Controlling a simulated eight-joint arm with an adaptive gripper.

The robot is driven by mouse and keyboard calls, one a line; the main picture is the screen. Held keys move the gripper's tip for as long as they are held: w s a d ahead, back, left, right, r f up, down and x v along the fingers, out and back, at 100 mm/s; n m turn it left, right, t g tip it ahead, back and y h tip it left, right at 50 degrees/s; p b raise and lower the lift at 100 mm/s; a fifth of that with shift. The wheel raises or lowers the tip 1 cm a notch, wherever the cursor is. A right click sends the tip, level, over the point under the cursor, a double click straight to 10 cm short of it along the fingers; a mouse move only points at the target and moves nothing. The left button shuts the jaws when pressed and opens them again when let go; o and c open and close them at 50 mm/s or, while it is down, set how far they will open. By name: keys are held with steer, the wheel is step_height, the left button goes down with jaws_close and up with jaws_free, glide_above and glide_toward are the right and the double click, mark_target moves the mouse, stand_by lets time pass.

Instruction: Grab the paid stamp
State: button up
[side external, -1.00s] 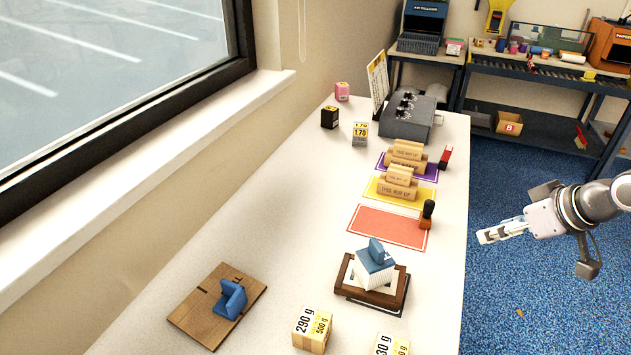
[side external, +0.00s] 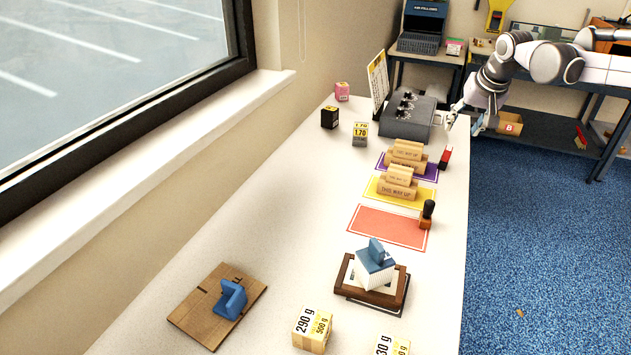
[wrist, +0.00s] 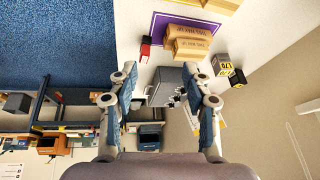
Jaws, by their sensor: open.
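Two stamp-like things stand along the table's right edge, and no "paid" lettering is readable on either. One is a red block (side external: 445,158) with a dark part, beside the purple mat; it also shows in the wrist view (wrist: 146,44). The other has a black handle and orange-brown base (side external: 427,215), beside the red mat. My gripper (side external: 462,123) is open and empty at the table's far right edge, just behind the red block. In the wrist view, the block lies above my spread fingertips (wrist: 158,74), not between them.
A grey box with black knobs (side external: 407,118) stands close left of my gripper. Wooden "THIS WAY UP" blocks (side external: 398,184) sit on the purple (side external: 427,172) and yellow mats. The red mat (side external: 388,228) is bare. Open floor lies right of the table.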

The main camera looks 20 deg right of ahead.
mark_target(449, 148)
steer(key=w+d+f+m+g, duration=0.1)
steer(key=w+d+f+m, duration=0.2)
steer(key=w+d+f, duration=0.5)
steer(key=shift+h, duration=0.4)
steer(key=x, duration=0.7)
steer(key=w+x, duration=0.1)
steer(key=x, duration=0.2)
steer(key=shift+d, duration=0.4)
jaws_close()
